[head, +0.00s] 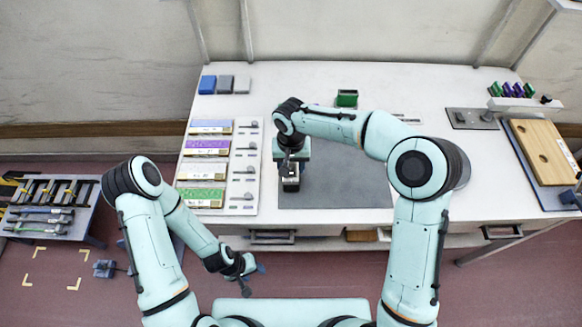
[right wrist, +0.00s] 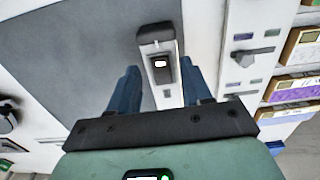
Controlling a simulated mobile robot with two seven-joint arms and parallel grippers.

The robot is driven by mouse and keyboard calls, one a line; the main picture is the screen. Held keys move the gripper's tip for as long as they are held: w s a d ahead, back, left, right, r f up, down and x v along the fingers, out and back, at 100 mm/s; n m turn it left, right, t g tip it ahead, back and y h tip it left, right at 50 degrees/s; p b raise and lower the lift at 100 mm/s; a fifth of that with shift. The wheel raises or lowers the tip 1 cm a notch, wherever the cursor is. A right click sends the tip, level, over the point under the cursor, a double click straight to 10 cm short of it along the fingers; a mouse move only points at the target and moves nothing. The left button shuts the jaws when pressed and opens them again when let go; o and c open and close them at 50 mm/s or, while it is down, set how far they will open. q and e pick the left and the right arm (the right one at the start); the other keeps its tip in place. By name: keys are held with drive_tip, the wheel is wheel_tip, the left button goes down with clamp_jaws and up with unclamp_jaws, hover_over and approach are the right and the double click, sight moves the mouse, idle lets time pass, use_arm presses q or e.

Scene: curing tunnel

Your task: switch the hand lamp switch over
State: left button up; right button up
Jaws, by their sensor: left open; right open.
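The hand lamp (head: 291,185) is a small pale unit with a dark top, lying at the left edge of the grey mat. In the right wrist view its pale body (right wrist: 155,34) carries a black switch (right wrist: 161,72) with a small bright patch. Which way the switch is tipped I cannot tell. My right gripper (head: 291,166) is over the lamp and hides part of it. Its blue fingers (right wrist: 161,88) are open, one either side of the lamp body in that view; contact cannot be seen. My left gripper (head: 252,276) is open and empty, low in front of the bench.
The grey mat (head: 340,180) is mostly bare on the white bench (head: 420,85). Left of it stands a panel of coloured labels and small levers (head: 247,170). Blue and grey blocks (head: 225,84), a green box (head: 347,98) and a wooden board (head: 541,150) are farther off.

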drive_tip(key=shift+f, duration=0.95)
drive_tip(key=shift+c, duration=0.3)
clamp_jaws()
drive_tip(key=shift+w+r+g, duration=0.1)
drive_tip(key=shift+w+g, duration=0.1)
drive_tip(key=shift+g, duration=0.55)
drive_tip(key=shift+w+r+g, duration=0.1)
drive_tip(key=shift+w+g, duration=0.1)
drive_tip(key=shift+g, duration=0.55)
drive_tip(key=shift+o, duration=0.3)
unclamp_jaws()
